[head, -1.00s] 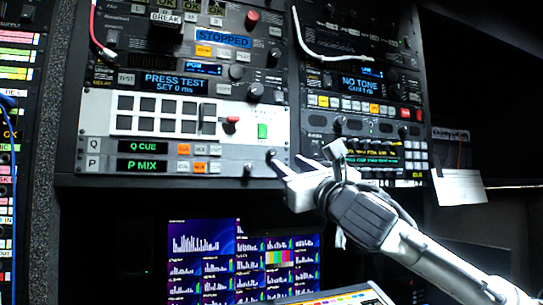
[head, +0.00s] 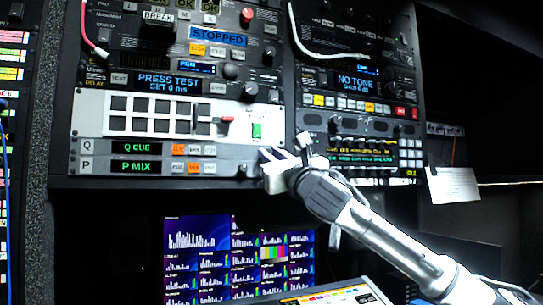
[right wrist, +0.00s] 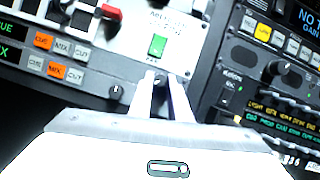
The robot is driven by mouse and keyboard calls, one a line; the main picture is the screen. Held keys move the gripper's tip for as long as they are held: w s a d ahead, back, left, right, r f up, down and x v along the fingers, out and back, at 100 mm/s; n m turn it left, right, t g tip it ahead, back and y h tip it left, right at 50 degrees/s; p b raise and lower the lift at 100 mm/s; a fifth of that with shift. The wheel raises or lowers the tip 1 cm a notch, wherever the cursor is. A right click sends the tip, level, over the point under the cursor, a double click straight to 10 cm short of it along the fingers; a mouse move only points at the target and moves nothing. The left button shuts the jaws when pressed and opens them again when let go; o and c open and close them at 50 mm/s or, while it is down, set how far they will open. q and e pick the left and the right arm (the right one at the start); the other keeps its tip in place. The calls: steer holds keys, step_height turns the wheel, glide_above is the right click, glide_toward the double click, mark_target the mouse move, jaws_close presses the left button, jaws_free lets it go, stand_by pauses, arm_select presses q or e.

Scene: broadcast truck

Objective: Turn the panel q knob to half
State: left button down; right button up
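Panel Q (head: 88,146) is the upper of two thin rack strips, with a green "Q CUE" display (head: 136,148). My right gripper (head: 264,154) is at the right end of this strip and covers its knob in the head view. In the right wrist view the two narrow fingers (right wrist: 161,80) point at the panel below the green button, with a small gap between them. The Q knob seems to lie in that gap, mostly hidden, so I cannot tell whether the fingers press on it or what its angle is. My left gripper is not in view.
The panel P knob (right wrist: 117,91) is just left of the fingers, and the P MIX strip (head: 136,167) lies below Q. A lit green button (head: 257,131) and red lever (head: 227,119) sit above. A monitor (head: 197,240) stands under the rack.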

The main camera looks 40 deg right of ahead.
jaws_close()
steer(key=shift+m, duration=0.3)
steer(key=m+g+h, duration=0.1)
steer(key=m+g, duration=0.2)
steer(key=m, duration=0.7)
steer(key=m+g+h, duration=0.2)
steer(key=m+g, duration=0.1)
steer(key=m, duration=0.7)
steer(key=r+m+g+h, duration=0.1)
steer(key=m+g, duration=0.2)
steer(key=m, duration=0.7)
steer(key=shift+w+a+r, duration=0.1)
steer(key=shift+a, duration=0.3)
